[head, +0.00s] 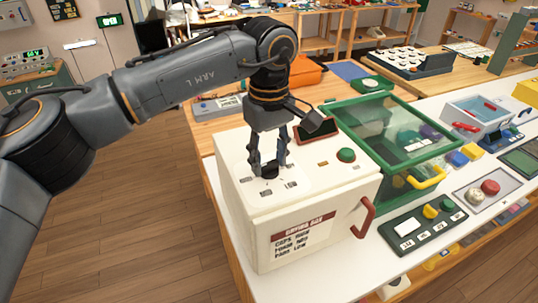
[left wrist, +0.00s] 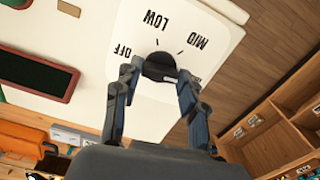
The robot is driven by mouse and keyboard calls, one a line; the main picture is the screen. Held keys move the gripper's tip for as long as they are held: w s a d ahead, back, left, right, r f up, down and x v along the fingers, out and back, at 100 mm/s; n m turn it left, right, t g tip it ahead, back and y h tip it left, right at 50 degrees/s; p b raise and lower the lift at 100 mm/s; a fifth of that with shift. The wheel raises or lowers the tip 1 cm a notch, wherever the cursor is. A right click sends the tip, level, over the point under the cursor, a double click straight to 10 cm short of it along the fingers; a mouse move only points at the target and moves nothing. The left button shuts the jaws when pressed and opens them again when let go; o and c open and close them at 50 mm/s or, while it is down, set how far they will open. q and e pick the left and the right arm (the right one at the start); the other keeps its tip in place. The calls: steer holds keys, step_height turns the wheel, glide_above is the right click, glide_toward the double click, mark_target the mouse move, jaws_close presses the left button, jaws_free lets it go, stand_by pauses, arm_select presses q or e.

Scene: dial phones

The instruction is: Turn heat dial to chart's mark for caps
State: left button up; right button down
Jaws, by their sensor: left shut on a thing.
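The white heat box (head: 240,215) stands on the bench, with a black heat dial (left wrist: 159,65) on its top. OFF, LOW and MID are printed around the dial in the left wrist view; any further label is hidden by my fingers. A chart (head: 304,235) on the box front has lines for caps, foam and part; the caps line seems to read HIGH, in small blurred print. My left gripper (head: 269,168) points down at the box top, its fingers shut on the dial's sides. My right gripper is out of view.
A green button (head: 346,155) and a dark display (head: 315,131) sit on the box top. A red handle (head: 365,217) sticks out from its side. A green-framed clear case (head: 388,133) stands close on the right. Open floor lies to the left.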

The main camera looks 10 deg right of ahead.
mark_target(269, 163)
arm_select(q)
steer(key=shift+m, duration=0.6)
steer(key=o, duration=1.1)
steer(key=shift+o, duration=0.2)
step_height(269, 163, up, 12)
